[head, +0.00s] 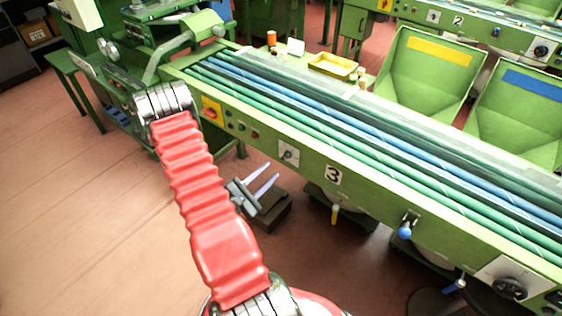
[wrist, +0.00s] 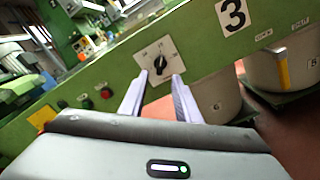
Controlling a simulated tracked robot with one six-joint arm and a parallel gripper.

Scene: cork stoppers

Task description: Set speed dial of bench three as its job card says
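Bench three is the long green bench with the white number 3 plate (head: 333,175), which also shows in the wrist view (wrist: 232,14). Left of that plate on its front panel is a dial (head: 289,152) with a dark knob on a pale square plate. In the wrist view the dial (wrist: 160,63) is straight ahead; its scale marks are too small to read. My gripper (head: 273,171) is open and empty, its two pale fingers in front of and below the dial, apart from the knob. A small white card (head: 296,47) stands on the bench's far side; its writing is unreadable.
A yellow-and-red switch (head: 212,110) and small buttons sit left of the dial. A blue-ended lever (head: 405,230) and a larger black dial (head: 510,288) lie along the panel to the right. A yellow tray (head: 333,66) is on the bench. The floor at left is clear.

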